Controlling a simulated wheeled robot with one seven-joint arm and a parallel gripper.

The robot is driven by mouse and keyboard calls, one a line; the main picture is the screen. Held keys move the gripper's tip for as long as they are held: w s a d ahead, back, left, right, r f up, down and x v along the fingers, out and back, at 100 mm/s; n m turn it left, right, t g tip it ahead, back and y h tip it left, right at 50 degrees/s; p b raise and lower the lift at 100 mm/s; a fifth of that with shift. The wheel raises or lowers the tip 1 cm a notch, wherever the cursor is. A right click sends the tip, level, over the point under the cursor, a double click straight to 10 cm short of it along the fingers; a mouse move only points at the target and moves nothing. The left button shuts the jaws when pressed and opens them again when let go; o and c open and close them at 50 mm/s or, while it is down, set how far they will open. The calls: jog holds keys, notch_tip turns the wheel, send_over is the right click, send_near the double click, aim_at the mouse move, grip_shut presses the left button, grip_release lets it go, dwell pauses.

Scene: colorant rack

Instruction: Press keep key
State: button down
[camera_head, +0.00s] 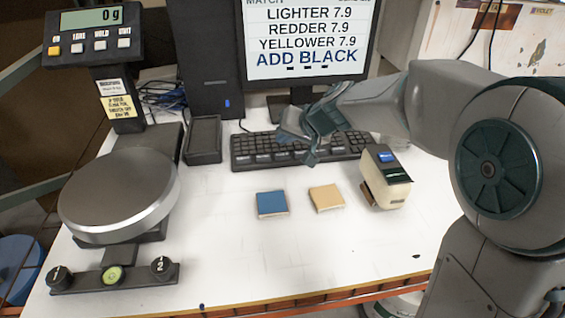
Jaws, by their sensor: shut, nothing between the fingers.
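A dark keyboard (255,150) lies at the back of the white table, below the monitor. Its front row has wider keys with labels too small to read, so I cannot tell which is the keep key. My gripper (311,160) is shut and empty. It points down over the middle of the keyboard and hides some keys. I cannot tell whether its tips touch a key. The monitor (306,50) reads "MATCH", "LIGHTER 7.9", "REDDER 7.9", "YELLOWER 7.9" and "ADD BLACK".
A blue square (271,204), a tan square (326,197) and a beige handheld device (386,178) lie before the keyboard. A dark tray (203,140) sits left. The front table is mostly clear.

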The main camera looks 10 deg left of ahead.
aim_at(285, 157)
jog(key=shift+f+b, duration=0.65)
jog(key=shift+f, duration=0.3)
jog(key=shift+f, duration=0.1)
dwell(1.3)
jog(key=shift+f+b, duration=0.3)
jog(key=shift+b, duration=0.4)
jog(key=shift+f+b, duration=0.35)
jog(key=shift+b, duration=0.1)
dwell(0.3)
jog(key=shift+r, duration=0.1)
jog(key=shift+r+p, duration=0.45)
jog(key=shift+r, duration=0.25)
notch_tip(285, 157, up, 5)
jog(key=p, duration=0.3)
dwell(0.4)
